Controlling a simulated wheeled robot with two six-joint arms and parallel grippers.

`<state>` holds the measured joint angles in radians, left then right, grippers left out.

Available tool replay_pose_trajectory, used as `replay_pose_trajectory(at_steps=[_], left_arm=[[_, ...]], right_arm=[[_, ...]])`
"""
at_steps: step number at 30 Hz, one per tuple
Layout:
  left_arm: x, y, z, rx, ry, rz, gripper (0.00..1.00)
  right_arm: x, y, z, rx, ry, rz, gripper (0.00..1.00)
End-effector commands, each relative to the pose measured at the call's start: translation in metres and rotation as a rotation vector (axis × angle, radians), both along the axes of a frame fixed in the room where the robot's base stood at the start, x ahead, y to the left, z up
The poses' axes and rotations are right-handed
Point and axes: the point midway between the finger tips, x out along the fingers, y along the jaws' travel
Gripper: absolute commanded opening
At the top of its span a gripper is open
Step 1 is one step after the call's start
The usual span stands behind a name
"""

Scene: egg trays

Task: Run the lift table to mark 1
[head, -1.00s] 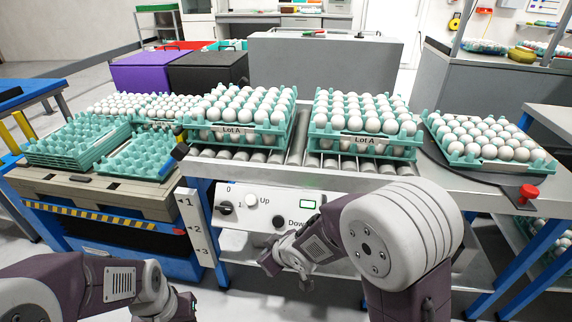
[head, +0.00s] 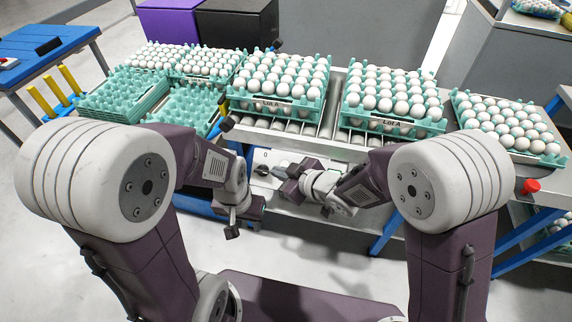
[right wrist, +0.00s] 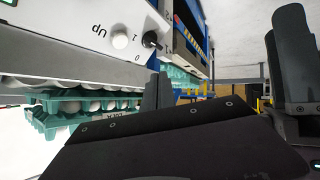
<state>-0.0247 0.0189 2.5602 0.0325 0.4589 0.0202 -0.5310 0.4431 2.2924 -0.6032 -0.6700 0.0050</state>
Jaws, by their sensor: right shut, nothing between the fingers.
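The lift table with its blue base (head: 192,204) stands at the left. Green trays sit on top, and my left arm hides much of its front. Its blue frame with a yellow-black stripe also shows in the right wrist view (right wrist: 190,36). The white control panel (head: 268,157) is under the roller conveyor. In the right wrist view its Up button (right wrist: 120,41) and black rotary knob (right wrist: 150,40), with marks 0 and 1, are close and sideways. My right gripper (head: 287,182) is shut and empty, just in front of the panel. My left gripper (head: 234,226) hangs lower; its jaws are unclear.
Stacked egg trays labelled Lot A (head: 278,88) stand on the roller conveyor. Another egg tray (head: 508,130) is at the right, above a red button (head: 530,186). A blue table (head: 40,45) is at far left. The floor before the conveyor is clear.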

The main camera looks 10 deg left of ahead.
Motion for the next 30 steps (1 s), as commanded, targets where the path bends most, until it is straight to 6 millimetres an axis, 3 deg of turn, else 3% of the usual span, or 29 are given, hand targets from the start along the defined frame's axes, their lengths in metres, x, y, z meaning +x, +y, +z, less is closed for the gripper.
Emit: replay_pose_trajectory(at_steps=[13,18,30], left_arm=[[0.0,0.0,-0.022,0.0,0.0,0.0,0.36],[0.0,0.0,-0.022,0.0,0.0,0.0,0.36],[0.0,0.0,-0.022,0.0,0.0,0.0,0.36]], right_arm=[[0.045,-0.002,-0.043,-0.001,0.001,-0.003,0.0],[0.058,-0.003,-0.053,-0.001,0.001,-0.003,0.0],[0.064,-0.003,-0.058,0.0,0.001,-0.002,0.0]])
